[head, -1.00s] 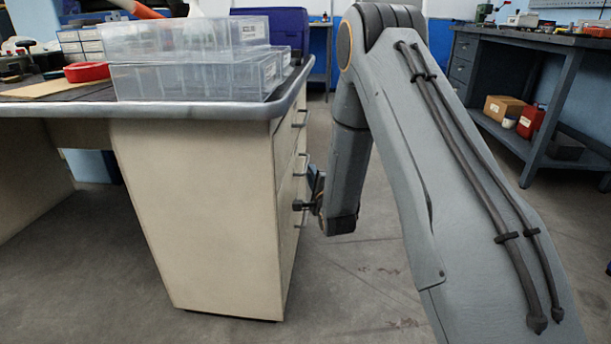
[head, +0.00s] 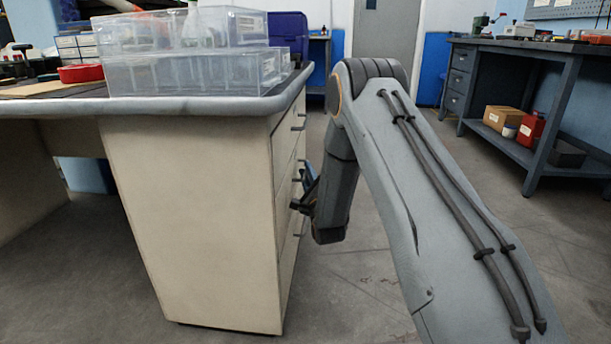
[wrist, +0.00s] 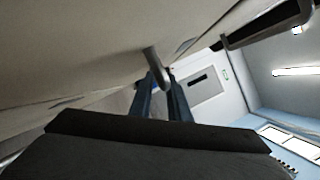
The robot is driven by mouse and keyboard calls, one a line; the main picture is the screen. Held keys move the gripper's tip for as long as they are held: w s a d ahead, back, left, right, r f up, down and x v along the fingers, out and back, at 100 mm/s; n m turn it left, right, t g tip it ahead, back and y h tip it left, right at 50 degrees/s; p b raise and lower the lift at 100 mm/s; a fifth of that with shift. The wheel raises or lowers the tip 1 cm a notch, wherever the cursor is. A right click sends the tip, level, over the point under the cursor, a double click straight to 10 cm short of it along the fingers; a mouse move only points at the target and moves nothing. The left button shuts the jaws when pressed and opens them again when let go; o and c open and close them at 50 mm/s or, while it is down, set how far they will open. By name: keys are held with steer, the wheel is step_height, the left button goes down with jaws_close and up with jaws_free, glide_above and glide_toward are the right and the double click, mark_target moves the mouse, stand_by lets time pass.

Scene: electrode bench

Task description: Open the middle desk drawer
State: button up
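The beige desk pedestal (head: 195,215) stands left of my arm, its drawer fronts seen at a steep angle on its right side. Several dark bar handles run down that side, among them an upper handle (head: 299,128). My gripper (head: 300,203) is at about mid-height of the fronts, partly hidden by my wrist. In the wrist view, my two narrow fingers (wrist: 162,98) are close together on either side of a grey drawer handle (wrist: 154,66), and look shut on it. No drawer visibly sticks out of the pedestal.
Clear plastic boxes (head: 195,72) and a red tape roll (head: 82,73) sit on the desktop, whose rounded edge (head: 190,107) overhangs the drawers. A dark workbench (head: 548,46) with boxes on its shelf stands at right. The floor between is free.

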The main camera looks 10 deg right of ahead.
steer(key=shift+w+r, duration=0.15)
steer(key=shift+w, duration=0.25)
jaws_close()
stand_by(1.2)
